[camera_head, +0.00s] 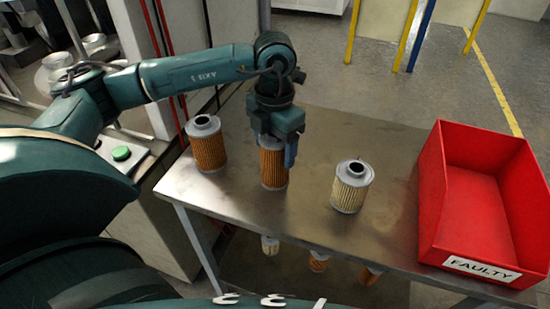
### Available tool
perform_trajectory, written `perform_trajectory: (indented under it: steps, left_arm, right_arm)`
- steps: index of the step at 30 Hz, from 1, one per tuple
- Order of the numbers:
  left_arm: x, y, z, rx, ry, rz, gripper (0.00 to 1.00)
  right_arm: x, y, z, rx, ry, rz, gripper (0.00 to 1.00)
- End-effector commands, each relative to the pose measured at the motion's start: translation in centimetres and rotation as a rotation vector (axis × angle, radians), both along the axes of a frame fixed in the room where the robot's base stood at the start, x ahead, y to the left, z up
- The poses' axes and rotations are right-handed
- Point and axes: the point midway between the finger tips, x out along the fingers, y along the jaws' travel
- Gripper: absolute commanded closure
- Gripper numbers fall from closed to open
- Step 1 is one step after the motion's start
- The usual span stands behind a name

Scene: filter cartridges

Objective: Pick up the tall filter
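Three filter cartridges stand upright on the metal table (310,218). An orange pleated filter (208,152) with a grey top cap stands at the left. A second orange filter (272,172) stands in the middle, its top hidden by my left gripper. A shorter-looking cream filter (350,190) stands to the right. My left gripper (280,150) points down at the middle filter, with one blue finger in front of its right side. The other finger and any contact are hidden, so I cannot tell whether it is open or shut. My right gripper is not in view.
A red bin (432,200) labelled FAULTY stands at the table's right end. Several more filters, one of them cream (270,245), show below the table's front edge. A green button (121,153) is on a box at the left. The table between cream filter and bin is clear.

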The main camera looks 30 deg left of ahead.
Motion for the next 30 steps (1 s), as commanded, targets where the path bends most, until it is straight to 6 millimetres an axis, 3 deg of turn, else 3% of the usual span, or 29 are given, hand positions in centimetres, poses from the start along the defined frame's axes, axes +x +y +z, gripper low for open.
perform_trajectory:
  steps: [12, 20, 23, 30]
  left_arm:
    - [0.0, 0.0, 0.0, 0.000, 0.000, 0.000, 0.65]
    - [0.1, 0.0, 0.3, 0.000, -0.002, 0.000, 0.66]
    - [0.1, 0.0, 1.4, -0.002, -0.005, 0.000, 0.66]
    - [0.1, -0.1, 6.1, -0.002, -0.007, 0.000, 0.66]
  right_arm:
    - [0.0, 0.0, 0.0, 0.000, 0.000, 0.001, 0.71]
    - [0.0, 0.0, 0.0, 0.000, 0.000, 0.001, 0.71]
    - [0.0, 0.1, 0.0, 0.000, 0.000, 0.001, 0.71]
    - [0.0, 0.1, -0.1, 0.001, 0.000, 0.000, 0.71]
